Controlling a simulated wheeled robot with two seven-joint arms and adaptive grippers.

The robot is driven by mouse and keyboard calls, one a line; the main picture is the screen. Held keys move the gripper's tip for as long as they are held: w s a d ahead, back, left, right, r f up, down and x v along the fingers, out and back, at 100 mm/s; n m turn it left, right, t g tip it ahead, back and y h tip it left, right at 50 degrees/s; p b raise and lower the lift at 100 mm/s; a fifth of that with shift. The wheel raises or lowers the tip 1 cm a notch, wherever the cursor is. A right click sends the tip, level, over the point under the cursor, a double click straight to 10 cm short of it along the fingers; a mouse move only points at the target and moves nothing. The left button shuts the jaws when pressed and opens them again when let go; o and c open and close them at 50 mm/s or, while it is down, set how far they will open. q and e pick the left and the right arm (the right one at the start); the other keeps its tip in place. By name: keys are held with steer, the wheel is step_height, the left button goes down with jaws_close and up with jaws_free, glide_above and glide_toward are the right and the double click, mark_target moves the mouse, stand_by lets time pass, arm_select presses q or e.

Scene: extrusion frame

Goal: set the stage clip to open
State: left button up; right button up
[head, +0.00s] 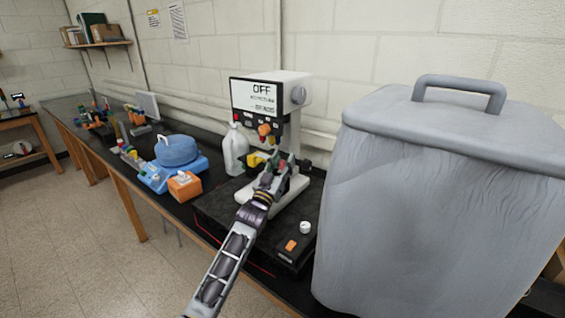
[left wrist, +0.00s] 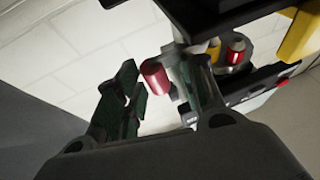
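The microscope-like device (head: 273,93) stands on a black base on the bench, and its screen (head: 257,98) reads OFF. My left gripper (head: 268,178) reaches in at its stage, close to a yellow part (head: 252,161). In the left wrist view, my left gripper (left wrist: 160,82) has its two dark green fingers apart. A red cylinder end (left wrist: 155,77) shows in the gap, nearer the right finger; I cannot tell whether they touch. I cannot clearly pick out the stage clip or its setting, as the gripper hides part of the stage. My right gripper is not in view.
A large grey lidded bin (head: 440,200) stands close on the right. A white jug (head: 235,150), an orange box (head: 185,186) and a blue device (head: 178,153) are on the left. On the black base (head: 225,222) are a white knob (head: 305,227) and an orange switch (head: 290,245).

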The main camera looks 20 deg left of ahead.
arm_select(q)
steer(key=shift+c, duration=0.4)
steer(key=c, duration=0.7)
jaws_close()
